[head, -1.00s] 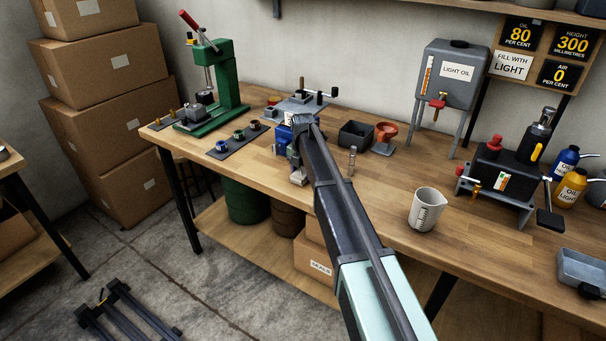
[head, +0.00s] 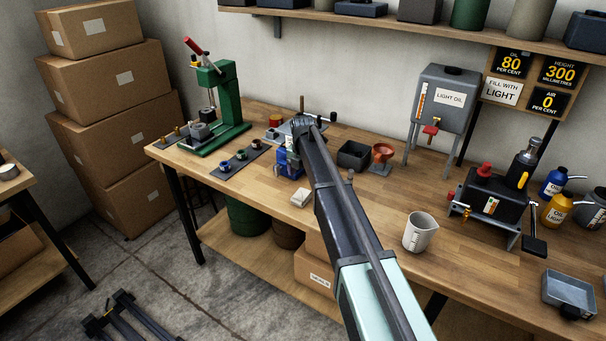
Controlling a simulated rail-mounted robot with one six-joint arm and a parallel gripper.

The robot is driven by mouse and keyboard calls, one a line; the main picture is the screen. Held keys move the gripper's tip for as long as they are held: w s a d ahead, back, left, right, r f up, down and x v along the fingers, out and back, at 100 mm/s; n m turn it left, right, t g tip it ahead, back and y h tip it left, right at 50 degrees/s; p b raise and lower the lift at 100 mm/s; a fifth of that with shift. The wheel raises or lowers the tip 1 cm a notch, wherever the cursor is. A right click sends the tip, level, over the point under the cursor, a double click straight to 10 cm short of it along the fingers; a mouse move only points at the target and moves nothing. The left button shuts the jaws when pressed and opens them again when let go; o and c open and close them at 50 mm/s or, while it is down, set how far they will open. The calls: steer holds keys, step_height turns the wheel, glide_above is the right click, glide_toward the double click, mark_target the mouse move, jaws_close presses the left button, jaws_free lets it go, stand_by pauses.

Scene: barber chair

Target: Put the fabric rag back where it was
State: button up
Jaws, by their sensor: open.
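The fabric rag appears to be the small cream folded piece (head: 301,198) lying on the wooden bench (head: 335,208), near its front edge and just left of my arm. My gripper (head: 294,144) is at the far end of my arm, above and behind the rag and apart from it. It is open and holds nothing that I can see. Its fingertips are small and partly hidden by my wrist. A blue object (head: 289,164) stands on the bench close below my gripper, behind the rag.
A green press (head: 228,100) and a dark mat with rings (head: 240,160) are to the left. The bench around the rag is mostly clear.

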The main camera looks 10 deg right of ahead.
steer(key=s+r+m+p, duration=0.1)
steer(key=s+m, duration=1.2)
steer(key=s, duration=0.5)
steer(key=s+r+m, duration=0.2)
steer(key=s+m, duration=1.2)
steer(key=s, duration=0.4)
steer(key=shift+s+a+r+p, duration=0.25)
steer(key=shift+a+r+p, duration=0.05)
steer(key=shift+a+p, duration=0.1)
